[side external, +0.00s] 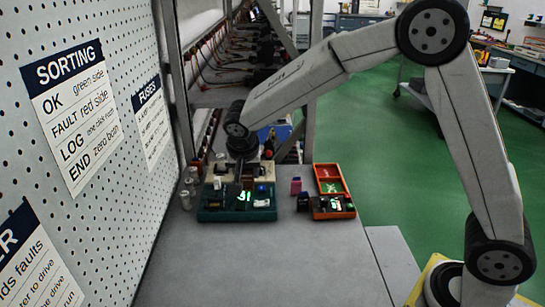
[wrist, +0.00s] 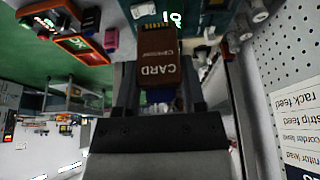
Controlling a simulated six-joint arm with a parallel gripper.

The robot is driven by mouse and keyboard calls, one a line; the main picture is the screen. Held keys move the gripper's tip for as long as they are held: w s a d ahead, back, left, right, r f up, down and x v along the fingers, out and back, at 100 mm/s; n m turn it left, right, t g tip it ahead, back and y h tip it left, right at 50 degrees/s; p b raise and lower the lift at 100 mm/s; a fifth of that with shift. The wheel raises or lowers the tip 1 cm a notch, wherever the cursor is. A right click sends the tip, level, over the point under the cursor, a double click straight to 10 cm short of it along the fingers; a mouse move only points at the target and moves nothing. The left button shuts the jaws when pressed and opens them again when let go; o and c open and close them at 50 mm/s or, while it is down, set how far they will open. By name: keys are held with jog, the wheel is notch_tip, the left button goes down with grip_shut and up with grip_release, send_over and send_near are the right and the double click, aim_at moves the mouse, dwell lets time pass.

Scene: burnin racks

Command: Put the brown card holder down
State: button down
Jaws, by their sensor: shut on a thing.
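My gripper (wrist: 158,88) is shut on the brown card holder (wrist: 158,64), which has "CARD" printed on it and gold contacts at its far end. The holder sits between the two fingers in the wrist view. In the side view my gripper (side external: 241,172) points down over the teal tray (side external: 237,215), and the holder is too small and dark there to make out. I cannot tell whether the holder touches anything below it.
An orange two-part box (side external: 334,214) stands right of the tray, with a pink block (side external: 296,187) and a dark item (side external: 303,203) between them. Small bottles (side external: 187,187) stand at the left by the pegboard (side external: 120,215). The grey bench front (side external: 260,265) is clear.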

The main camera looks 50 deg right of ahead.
jog(key=s+d+f, duration=0.1)
jog(key=s+d, duration=0.7)
jog(key=d, duration=0.5)
jog(key=s+d+f, duration=0.2)
jog(key=s+d, duration=0.7)
jog(key=d, duration=0.5)
jog(key=shift+f, duration=0.15)
jog(key=shift+w+d+f, duration=1.05)
jog(key=shift+w+f, duration=0.5)
jog(key=shift+w, duration=0.45)
jog(key=shift+w+d+f, duration=1)
jog(key=shift+w+f, duration=0.6)
jog(key=shift+w, duration=0.4)
jog(key=shift+w+d+f, duration=1.05)
jog(key=shift+w+f, duration=0.5)
jog(key=shift+w, duration=0.45)
jog(key=shift+f, duration=0.1)
